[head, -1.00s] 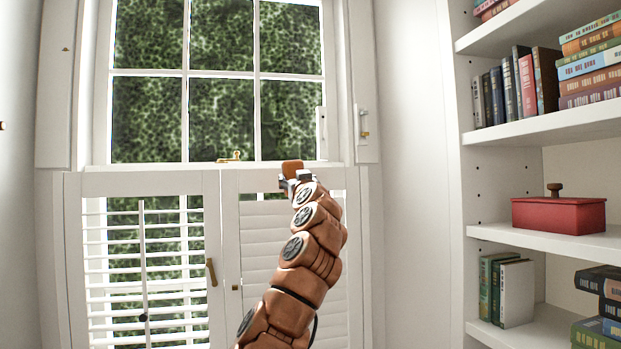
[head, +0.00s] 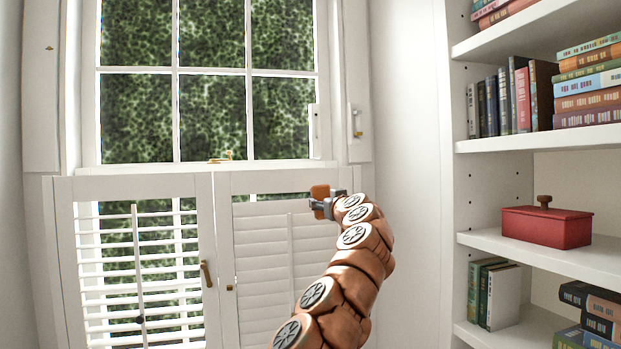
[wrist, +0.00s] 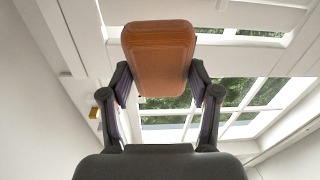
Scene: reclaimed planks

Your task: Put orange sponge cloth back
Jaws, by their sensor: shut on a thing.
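The orange sponge cloth (wrist: 158,55) is a flat, rounded orange block between the two fingers of my gripper (wrist: 160,88) in the wrist view. My gripper is shut on it. In the head view the orange sponge cloth (head: 319,191) shows small at the end of my arm. My gripper (head: 322,206) is held up in the air in front of the right shutter panel, just below the window sill line. The far side of the cloth is hidden.
White shutters (head: 143,265) and a window (head: 210,90) stand behind my arm. A white bookshelf (head: 540,145) with books and a red box (head: 546,226) with a brown knob stands at the right. A plain white wall lies between window and shelf.

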